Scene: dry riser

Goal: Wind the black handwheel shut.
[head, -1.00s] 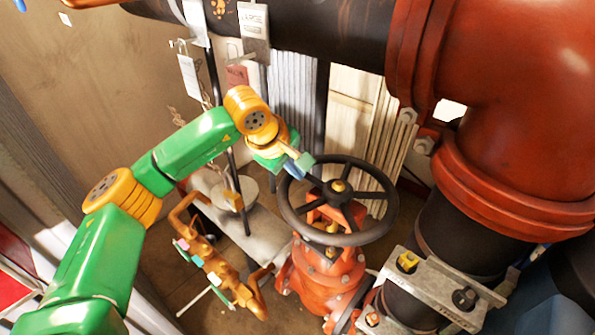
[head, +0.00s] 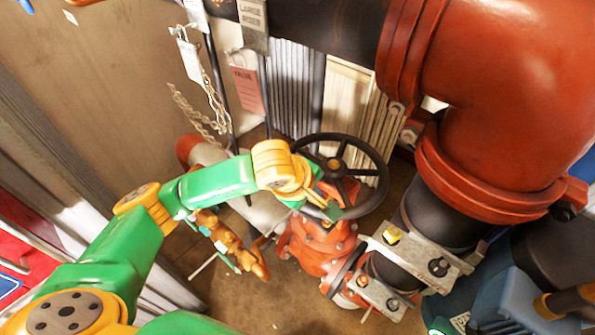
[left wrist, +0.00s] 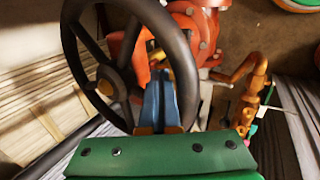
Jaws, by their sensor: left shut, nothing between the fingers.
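The black handwheel (head: 381,166) sits on top of a red valve (head: 318,246) in the middle of the head view, with a brass-coloured nut at its hub. My left gripper (head: 328,211) is at the near left side of the wheel, and my wrist hides part of the rim. In the left wrist view the wheel (left wrist: 186,62) fills the upper left. There the blue fingers of my left gripper (left wrist: 160,98) are shut together and empty, seen inside the rim's outline beside a spoke. Whether they touch the rim or spoke I cannot tell. My right gripper is not in view.
A large red pipe elbow (head: 490,100) and a metal clamp bracket (head: 413,257) stand right of the valve. A brass fitting (head: 222,236) is left of it. Tags, including a pink one (head: 247,92), hang behind. Bare floor (head: 250,300) shows in front.

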